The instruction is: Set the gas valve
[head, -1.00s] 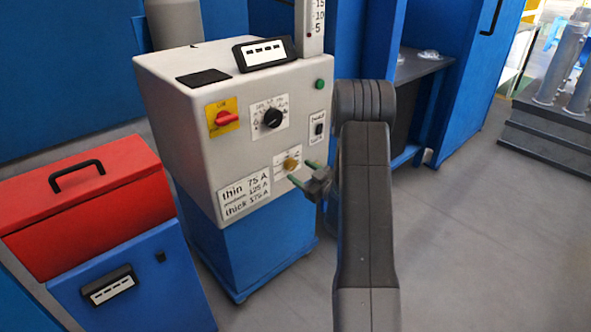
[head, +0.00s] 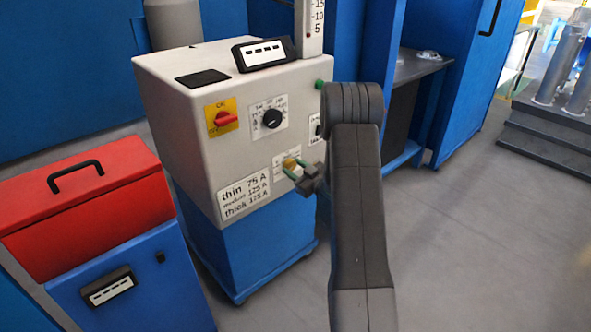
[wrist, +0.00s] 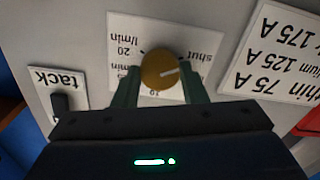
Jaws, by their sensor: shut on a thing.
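The gas valve is a round brass knob (head: 291,163) on a small white label, low on the front of the grey machine. In the wrist view the knob (wrist: 159,71) shows a pale pointer line aimed to the right. The label (wrist: 205,45) reads upside down there, with "shut" to the right and "20 l/min" to the left. My gripper (head: 292,169) is shut on the knob, with one green finger on each side. The fingertips in the wrist view (wrist: 158,86) partly cover the label's lower part.
The grey machine (head: 180,130) also carries a red switch (head: 225,118), a black dial (head: 272,118) and a thin/thick amperage plate (head: 245,192). A "tack" switch (wrist: 59,102) sits beside the valve. A red toolbox (head: 90,215) stands left. Open floor (head: 450,240) lies right.

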